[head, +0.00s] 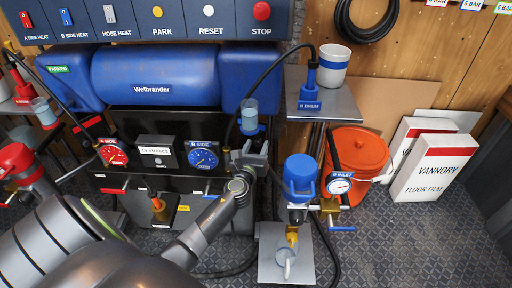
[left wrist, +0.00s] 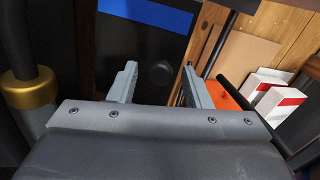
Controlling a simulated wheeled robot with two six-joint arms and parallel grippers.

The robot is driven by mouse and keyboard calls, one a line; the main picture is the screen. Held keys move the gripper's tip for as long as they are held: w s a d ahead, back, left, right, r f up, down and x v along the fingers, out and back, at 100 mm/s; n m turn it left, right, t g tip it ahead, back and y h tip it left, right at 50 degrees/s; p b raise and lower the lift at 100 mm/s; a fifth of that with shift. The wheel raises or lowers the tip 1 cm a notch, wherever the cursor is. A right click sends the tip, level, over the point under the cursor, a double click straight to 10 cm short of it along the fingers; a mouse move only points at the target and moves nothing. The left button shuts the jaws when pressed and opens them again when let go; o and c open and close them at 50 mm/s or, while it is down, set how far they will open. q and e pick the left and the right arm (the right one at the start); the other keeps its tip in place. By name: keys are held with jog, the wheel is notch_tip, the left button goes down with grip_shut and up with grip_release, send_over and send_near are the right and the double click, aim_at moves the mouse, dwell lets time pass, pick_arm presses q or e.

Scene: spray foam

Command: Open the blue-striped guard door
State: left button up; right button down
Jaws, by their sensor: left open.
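In the left wrist view a dark panel bearing a blue stripe (left wrist: 150,12) faces me; it looks like the blue-striped guard door. A round black knob (left wrist: 160,73) sits below the stripe. My left gripper (left wrist: 160,82) is open, and the knob appears between its two fingers; I see no contact, and the distance is unclear. In the head view my left gripper (head: 252,155) is right of the blue B-side gauge (head: 202,155), at the right end of the machine. There the door is not clearly visible behind it. My right gripper is not in view.
A black hose runs down past the gripper from the grey shelf (head: 338,105). A blue-topped pump (head: 300,172) and an orange bucket (head: 360,152) stand to the right. Floor film boxes (head: 430,170) lean on the wall. The floor at front right is clear.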

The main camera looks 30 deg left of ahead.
pick_arm(q)
jog(key=shift+s+d, duration=0.1)
jog(key=shift+s, duration=0.2)
jog(key=v, duration=1.6)
jog(key=shift+s, duration=0.4)
jog(key=shift+d, duration=0.1)
